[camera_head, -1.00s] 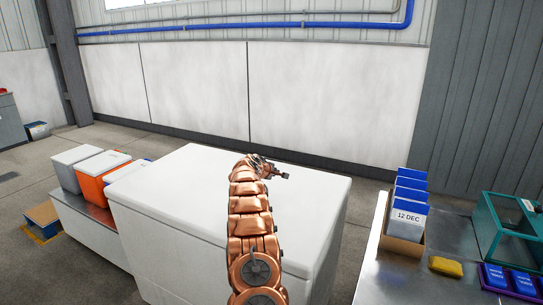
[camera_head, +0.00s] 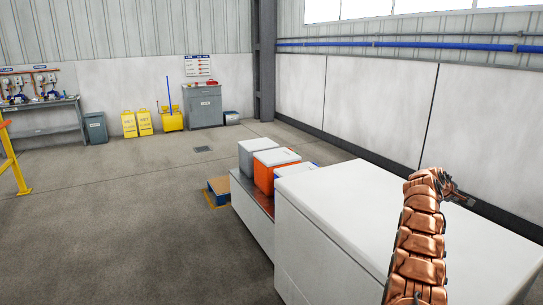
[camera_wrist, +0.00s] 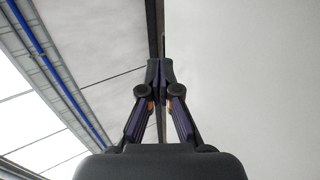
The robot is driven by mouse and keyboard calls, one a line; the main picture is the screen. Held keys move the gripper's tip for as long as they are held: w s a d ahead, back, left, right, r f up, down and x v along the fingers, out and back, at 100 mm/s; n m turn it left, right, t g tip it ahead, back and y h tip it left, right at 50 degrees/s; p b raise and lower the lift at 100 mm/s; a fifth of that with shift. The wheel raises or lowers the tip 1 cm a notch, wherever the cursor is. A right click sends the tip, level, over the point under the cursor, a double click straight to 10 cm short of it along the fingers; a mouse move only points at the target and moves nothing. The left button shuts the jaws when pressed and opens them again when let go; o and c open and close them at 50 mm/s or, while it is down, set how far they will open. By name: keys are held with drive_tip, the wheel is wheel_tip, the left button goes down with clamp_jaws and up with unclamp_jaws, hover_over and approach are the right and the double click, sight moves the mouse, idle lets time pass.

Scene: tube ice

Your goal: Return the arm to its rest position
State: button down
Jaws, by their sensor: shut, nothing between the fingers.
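My copper-coloured arm rises at the right of the head view, in front of the white chest with its closed lid (camera_head: 335,205).
A grey box (camera_head: 255,152) and an orange box (camera_head: 277,160) stand on a low bench left of the chest. A small pallet (camera_head: 218,191) lies beside it. The concrete floor (camera_head: 120,220) at left is open.

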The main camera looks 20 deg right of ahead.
drive_tip(key=w+a+r+t+y, duration=0.15)
drive_tip(key=w+a, duration=0.35)
drive_tip(key=a, duration=0.5)
drive_tip(key=w+a+r+y, duration=0.25)
drive_tip(key=w+a, duration=0.25)
drive_tip(key=a, duration=0.5)
drive_tip(key=s+a+r+y, duration=0.1)
drive_tip(key=a, duration=1.1)
drive_tip(key=s+a+r+y, duration=0.2)
drive_tip(key=a, duration=1.1)
drive_tip(key=s+a+f+g+y, duration=0.1)
drive_tip(key=s+a, duration=0.6)
drive_tip(key=a, duration=0.4)
drive_tip(key=s+a+f+y, duration=0.1)
drive_tip(key=s+a+y, duration=0.1)
drive_tip(key=s+a, duration=0.75)
drive_tip(key=s+a+f+g+y, duration=0.1)
drive_tip(key=s+a+f, duration=0.1)
drive_tip(key=s+a, duration=0.5)
drive_tip(key=s+a+f+g, duration=0.2)
drive_tip(key=s+a, duration=0.6)
drive_tip(key=s, duration=0.6)
drive_tip(key=shift+f+m+y, duration=0.3)
drive_tip(key=shift+f+y, duration=0.1)
drive_tip(key=shift+f, duration=0.4)
